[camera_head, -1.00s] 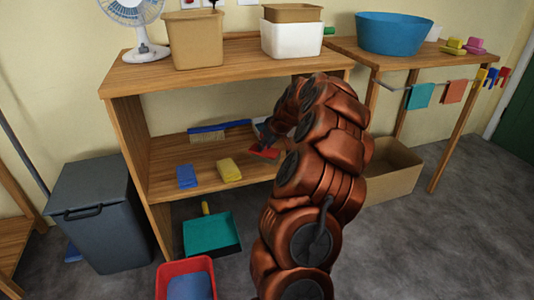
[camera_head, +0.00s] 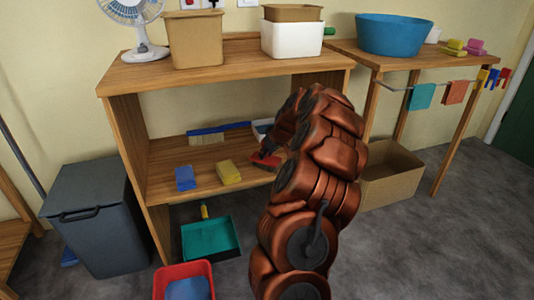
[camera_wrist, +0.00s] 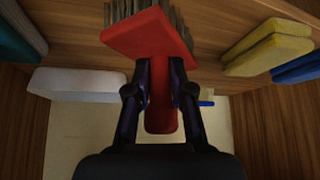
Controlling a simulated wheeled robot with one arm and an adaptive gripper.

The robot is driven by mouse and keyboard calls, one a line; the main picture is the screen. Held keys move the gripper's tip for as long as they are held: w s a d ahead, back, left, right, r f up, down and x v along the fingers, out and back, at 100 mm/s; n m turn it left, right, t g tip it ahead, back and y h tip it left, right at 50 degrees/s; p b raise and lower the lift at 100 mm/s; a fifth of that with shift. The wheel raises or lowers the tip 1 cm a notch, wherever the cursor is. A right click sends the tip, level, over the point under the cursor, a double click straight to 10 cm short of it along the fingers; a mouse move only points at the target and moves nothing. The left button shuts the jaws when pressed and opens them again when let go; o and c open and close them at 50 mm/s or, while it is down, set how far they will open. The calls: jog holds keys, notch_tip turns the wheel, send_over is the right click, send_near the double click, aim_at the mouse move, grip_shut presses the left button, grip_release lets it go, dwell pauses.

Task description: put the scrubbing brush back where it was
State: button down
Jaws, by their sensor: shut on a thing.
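The scrubbing brush (camera_wrist: 152,38) is red with dark brownish bristles. In the wrist view my gripper (camera_wrist: 160,85) is shut on its red handle, with a finger on each side. The bristled head sticks out beyond the fingertips. In the head view the red brush (camera_head: 267,162) and my gripper (camera_head: 262,153) are over the right part of the middle shelf (camera_head: 205,155), near its front edge. My arm partly hides that end of the shelf. I cannot tell whether the brush touches the shelf.
On the shelf, a blue sponge (camera_head: 185,178) and a yellow sponge (camera_head: 228,172) lie to the left of the brush. A blue long-bristled brush (camera_head: 218,131) lies behind, beside a pale item (camera_head: 262,127). The wooden top board (camera_head: 220,66) is above my gripper.

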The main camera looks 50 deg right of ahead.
jog(key=c, duration=1)
grip_release()
jog(key=shift+s+r, duration=0.15)
jog(key=shift+r, duration=0.25)
jog(key=p+v, duration=0.4)
jog(key=v, duration=0.7)
jog(key=w+a+r+n+g+y, duration=0.2)
jog(key=a+y, duration=0.1)
jog(key=a, duration=1.7)
jog(key=s+a+n+g, duration=0.1)
jog(key=s+a, duration=0.2)
jog(key=a, duration=0.4)
jog(key=s+a+g, duration=0.1)
jog(key=s+a, duration=0.2)
jog(key=a, duration=0.4)
jog(key=s+a+f+g, duration=0.1)
jog(key=s+a+g, duration=0.1)
jog(key=s, duration=0.6)
jog(key=s+a+f+g+h, duration=0.1)
jog(key=s+a+f+g, duration=0.1)
jog(key=s+a, duration=0.3)
jog(key=s+a+f+m+g, duration=0.1)
jog(key=s+a, duration=0.3)
jog(key=s, duration=0.8)
jog(key=shift+a+f+g+h, duration=0.15)
jog(key=shift+f+g+h, duration=0.1)
jog(key=shift+g+h, duration=0.15)
